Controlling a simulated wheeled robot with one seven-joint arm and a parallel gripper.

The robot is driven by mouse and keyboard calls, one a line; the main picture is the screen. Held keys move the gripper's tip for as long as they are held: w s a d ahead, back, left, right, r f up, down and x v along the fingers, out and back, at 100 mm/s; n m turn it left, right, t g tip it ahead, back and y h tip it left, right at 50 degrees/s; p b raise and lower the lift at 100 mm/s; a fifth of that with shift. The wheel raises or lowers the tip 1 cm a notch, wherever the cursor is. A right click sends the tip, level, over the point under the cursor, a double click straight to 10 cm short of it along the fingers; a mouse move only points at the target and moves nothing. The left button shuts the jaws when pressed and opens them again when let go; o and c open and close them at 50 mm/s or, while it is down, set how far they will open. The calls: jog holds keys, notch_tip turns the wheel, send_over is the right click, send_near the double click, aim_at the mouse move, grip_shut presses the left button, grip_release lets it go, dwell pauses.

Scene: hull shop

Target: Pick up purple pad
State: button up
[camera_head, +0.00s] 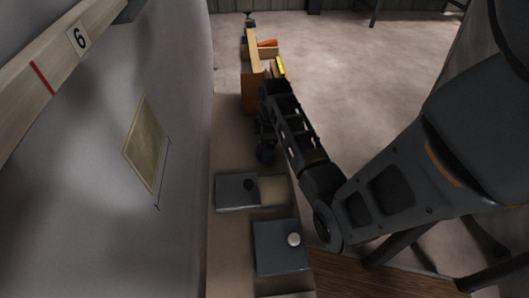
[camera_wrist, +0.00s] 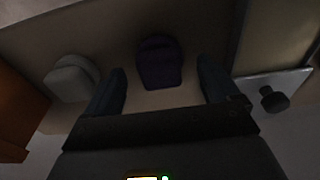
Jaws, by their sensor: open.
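The purple pad (camera_wrist: 160,62) is a small dark purple block with a rounded end, lying on the tan bench surface in the wrist view. My gripper (camera_wrist: 163,88) is open, with one dark finger to the left of the pad and one to the right. The pad sits ahead of and between the fingertips, with a visible gap to each finger. In the head view my gripper (camera_head: 265,142) is low over the narrow bench, and I cannot make out the pad there; the arm and gripper may hide it.
A pale grey pad (camera_wrist: 70,78) lies left of the fingers. A grey plate (camera_head: 234,198) with a black knob and another plate (camera_head: 275,262) with a white knob lie on the bench (camera_head: 226,150). An orange-brown crate (camera_head: 252,85) stands beyond. The grey hull (camera_head: 100,220) rises along the left.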

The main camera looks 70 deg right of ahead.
jog(key=shift+f, duration=0.7)
jog(key=shift+c, duration=0.4)
jog(key=c, duration=1.1)
